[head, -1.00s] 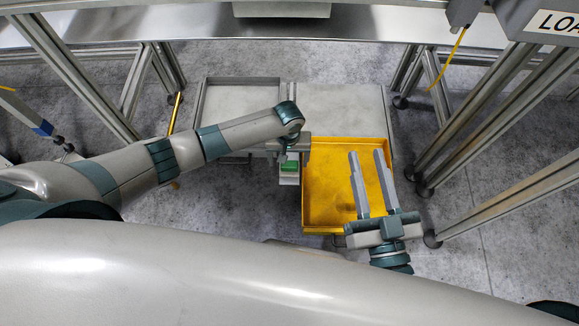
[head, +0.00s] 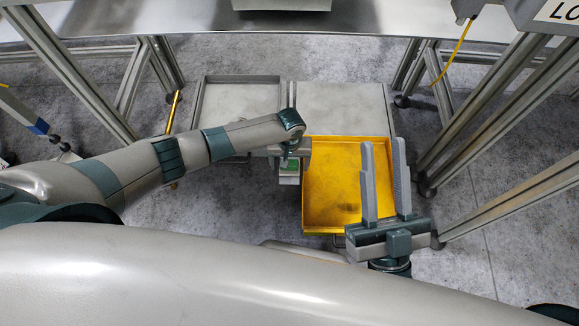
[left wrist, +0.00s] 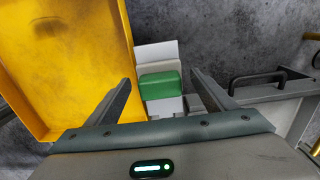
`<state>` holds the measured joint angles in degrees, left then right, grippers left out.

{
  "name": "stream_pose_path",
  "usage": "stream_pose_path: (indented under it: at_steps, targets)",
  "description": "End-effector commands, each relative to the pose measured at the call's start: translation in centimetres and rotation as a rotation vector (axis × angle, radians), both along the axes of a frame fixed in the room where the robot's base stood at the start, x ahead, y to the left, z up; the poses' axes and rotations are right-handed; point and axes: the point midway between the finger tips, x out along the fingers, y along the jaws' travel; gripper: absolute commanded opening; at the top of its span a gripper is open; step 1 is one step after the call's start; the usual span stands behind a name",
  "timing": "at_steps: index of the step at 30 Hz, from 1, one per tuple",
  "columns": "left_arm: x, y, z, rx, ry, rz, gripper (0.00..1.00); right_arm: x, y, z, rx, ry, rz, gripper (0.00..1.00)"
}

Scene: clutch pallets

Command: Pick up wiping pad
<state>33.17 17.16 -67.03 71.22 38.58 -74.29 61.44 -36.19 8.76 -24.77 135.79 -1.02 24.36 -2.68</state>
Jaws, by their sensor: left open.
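The wiping pad appears to be the green block (head: 290,165), partly hidden under my left gripper in the head view. In the left wrist view the green block (left wrist: 160,84) has a grey part behind it and lies on a white support (left wrist: 157,51). My left gripper (head: 291,151) is open above the pad. In the left wrist view its two fingers stand apart on either side of the pad, with visible space around it. My right gripper (head: 383,143) is open and empty, with its fingers over the right side of the yellow tray.
The yellow tray (head: 318,228) lies right of the pad and looks empty. A grey tray (head: 197,105) and a flat grey panel (head: 340,98) lie behind. A dark handle (left wrist: 256,82) shows in the left wrist view. Metal frame legs (head: 500,110) stand at the right.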

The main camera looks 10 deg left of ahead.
Motion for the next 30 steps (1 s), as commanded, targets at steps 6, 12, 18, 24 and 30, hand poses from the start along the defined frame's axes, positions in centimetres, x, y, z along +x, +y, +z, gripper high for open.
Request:
stream_pose_path:
  at_steps: [6,12,18,24,30]
  targets:
    - [0.0,0.01,-0.13,0.0,0.0,0.0,0.77,-0.09,-0.04,0.22,0.003,-0.012,-0.001,0.31]
    - [0.0,0.02,-0.12,0.0,0.0,0.0,0.77,-0.08,-0.04,0.21,0.003,-0.01,-0.001,0.31]
    - [0.0,0.03,-0.12,0.0,0.0,0.0,0.55,-0.07,-0.03,0.19,0.003,-0.009,0.0,0.31]
    - [0.01,0.02,-0.11,0.0,0.0,0.0,0.28,-0.07,-0.03,0.19,0.003,-0.009,0.0,0.31]
    - [0.02,0.02,-0.06,0.0,0.0,0.0,0.28,-0.07,-0.03,0.22,0.003,-0.009,0.0,0.31]
